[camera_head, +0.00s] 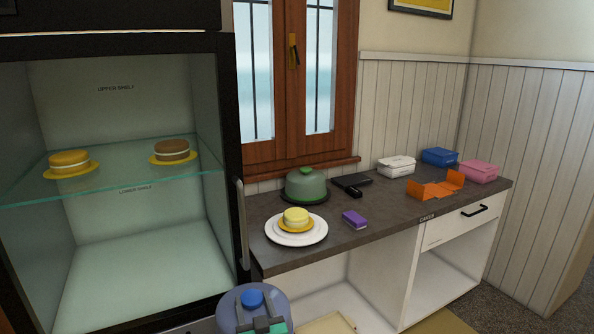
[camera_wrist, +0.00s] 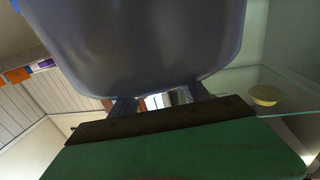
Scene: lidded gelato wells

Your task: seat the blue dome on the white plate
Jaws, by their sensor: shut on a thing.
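The blue dome (camera_head: 239,307), with a bright blue knob on top, is at the bottom edge of the head view, in front of the counter. My gripper (camera_head: 264,325) is shut on it, on the near side; the grip itself is partly hidden. In the wrist view the dome (camera_wrist: 140,45) fills the upper middle, beyond my green gripper body. The white plate (camera_head: 296,241) lies on the counter's left end. A yellow cake (camera_head: 296,217) on a small yellow board sits on the plate, uncovered. The dome is apart from the plate, nearer to me and lower in the picture.
A green dome (camera_head: 307,187) stands behind the plate. A purple box (camera_head: 354,220) lies right of it. An orange open box (camera_head: 434,187) and white, blue and pink boxes are farther right. The open cabinet at left has a glass shelf (camera_head: 110,180) with two cakes.

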